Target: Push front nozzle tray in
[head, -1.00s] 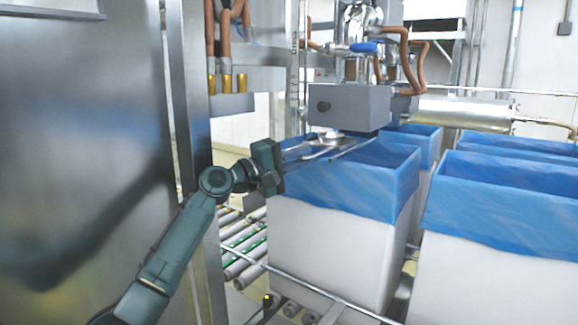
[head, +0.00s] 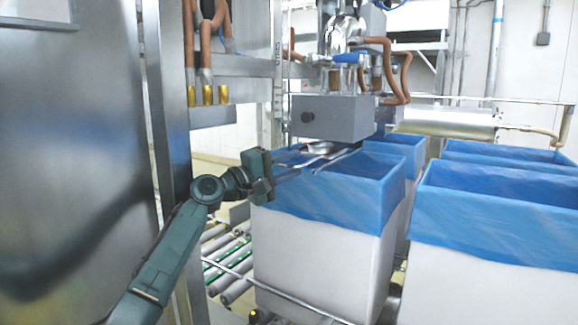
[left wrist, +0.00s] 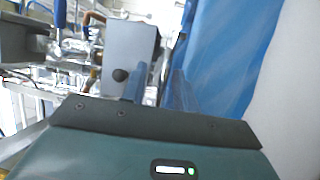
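The front nozzle tray (head: 322,149) is a thin silver metal piece with rod-like arms. It sits under the grey nozzle housing (head: 330,118), above the opening of the front blue-lined box (head: 325,190). The housing has a black knob and also shows in the left wrist view (left wrist: 128,50). My left gripper (head: 285,172) is at the left rim of that box, pointing right towards the tray. In the left wrist view its two fingers stand apart with nothing clearly between them. Whether they touch the tray cannot be told. My right gripper is in neither view.
More blue-lined boxes (head: 500,225) stand to the right and behind. A steel cabinet (head: 75,160) fills the left side. A roller conveyor (head: 228,262) and a metal rail (head: 290,297) run low in front. Brown hoses (head: 392,65) hang above the housing.

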